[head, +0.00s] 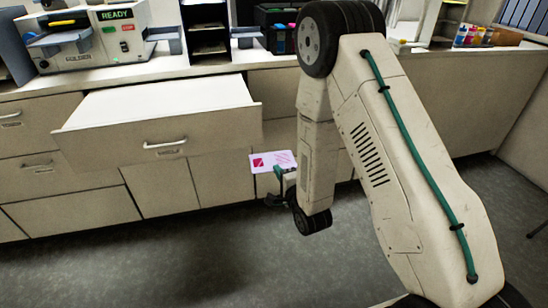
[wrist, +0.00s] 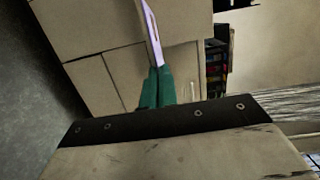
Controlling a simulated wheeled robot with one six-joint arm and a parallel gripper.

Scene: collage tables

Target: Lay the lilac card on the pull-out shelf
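The lilac card (head: 273,161) has a dark pink square and pink marks. It is held in the air in front of the lower cabinets, roughly flat in the head view. In the wrist view the card (wrist: 152,35) shows nearly edge-on. My gripper (head: 279,172) is shut on the card's near edge; its green fingers (wrist: 157,85) pinch it in the wrist view. The pull-out shelf (head: 160,105) is a pale, bare surface extending out of the cabinet, left of and higher than the card. Nothing lies on it.
A machine with a green READY display (head: 85,38) stands on the counter behind the shelf. A black rack (head: 208,35) and a dark bin (head: 275,28) stand right of it. Closed drawers and cabinet doors (head: 160,190) lie below. The floor in front (head: 150,260) is clear.

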